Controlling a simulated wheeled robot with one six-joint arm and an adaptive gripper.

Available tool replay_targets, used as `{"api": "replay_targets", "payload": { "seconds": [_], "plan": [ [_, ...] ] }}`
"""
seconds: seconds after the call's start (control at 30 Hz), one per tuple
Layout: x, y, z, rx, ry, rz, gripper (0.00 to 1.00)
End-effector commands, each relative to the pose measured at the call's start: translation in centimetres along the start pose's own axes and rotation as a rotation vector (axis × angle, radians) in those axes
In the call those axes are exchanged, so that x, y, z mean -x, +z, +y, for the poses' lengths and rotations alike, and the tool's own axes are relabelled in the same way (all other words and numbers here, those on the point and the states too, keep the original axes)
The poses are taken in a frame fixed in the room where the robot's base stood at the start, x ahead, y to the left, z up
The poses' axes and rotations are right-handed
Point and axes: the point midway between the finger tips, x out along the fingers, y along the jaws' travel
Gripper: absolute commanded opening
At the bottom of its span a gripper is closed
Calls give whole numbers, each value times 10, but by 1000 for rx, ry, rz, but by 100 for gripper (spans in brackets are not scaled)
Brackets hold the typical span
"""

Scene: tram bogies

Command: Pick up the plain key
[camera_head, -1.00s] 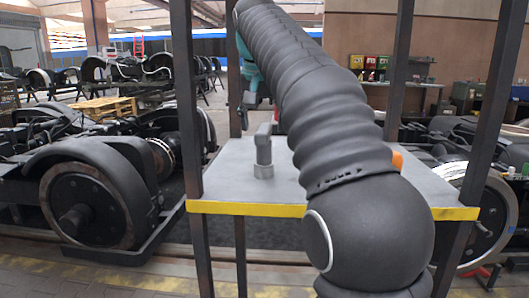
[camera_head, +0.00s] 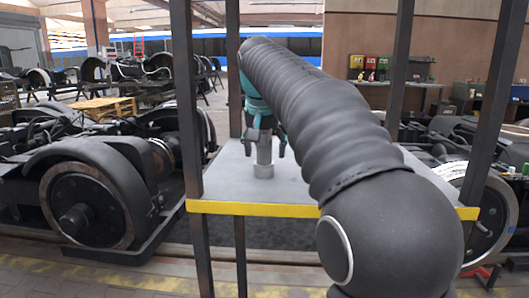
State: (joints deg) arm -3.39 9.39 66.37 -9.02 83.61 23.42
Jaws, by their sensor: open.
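The plain key (camera_head: 264,157) is grey and stands upright on the grey shelf top (camera_head: 216,180) with the yellow front edge. My gripper (camera_head: 264,147) hangs down from the teal wrist over the key. One dark finger is on the left of the key and one on the right. The fingers are apart, and I cannot tell whether either touches the key.
Dark posts (camera_head: 188,110) frame the shelf on several sides. A bogie with a large wheel (camera_head: 90,205) stands at left, another wheel (camera_head: 485,225) at right. The shelf's front left is clear.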

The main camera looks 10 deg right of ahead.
Motion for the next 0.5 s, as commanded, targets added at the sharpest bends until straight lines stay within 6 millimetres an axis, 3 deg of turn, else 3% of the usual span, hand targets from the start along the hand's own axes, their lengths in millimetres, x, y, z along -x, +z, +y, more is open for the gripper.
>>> {"api": "replay_targets", "payload": {
  "seconds": [0.07,0.33,0.5],
  "plan": [
    [0,0,0,0,0,0,71],
    [0,0,0,1,0,0,3],
    [1,0,0,0,-1,2,0]
  ]
}}
